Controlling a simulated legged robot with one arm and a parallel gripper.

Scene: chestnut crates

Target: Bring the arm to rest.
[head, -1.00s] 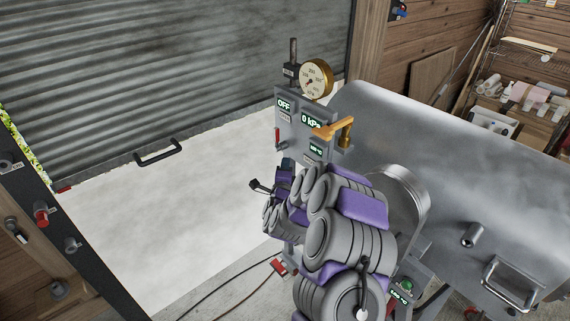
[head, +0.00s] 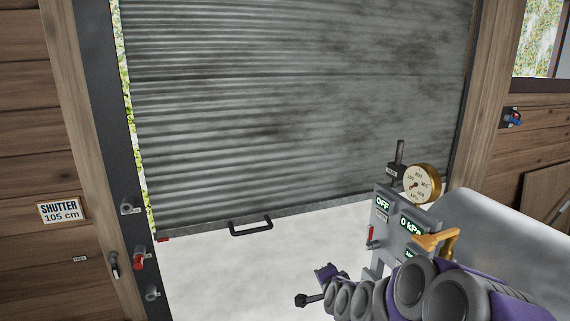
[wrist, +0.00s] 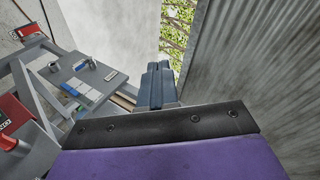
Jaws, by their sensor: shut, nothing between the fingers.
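My gripper shows in the wrist view (wrist: 156,86), its two blue-grey fingers closed together with nothing between them. In the head view my purple and grey arm comes in from the lower right and reaches left, in front of the grey panel. The end of the arm (head: 314,290) is small there, with a dark tip pointing left. It appears apart from the shutter (head: 300,110) and its black handle (head: 250,225).
The grey panel (head: 383,217) reads OFF and 0 kPa, with a brass gauge (head: 422,184) and an orange lever (head: 434,240). A large metal vessel (head: 500,230) stands behind the arm. Red and grey knobs (head: 139,258) line the left post. The wrist view shows a grey table (wrist: 95,80).

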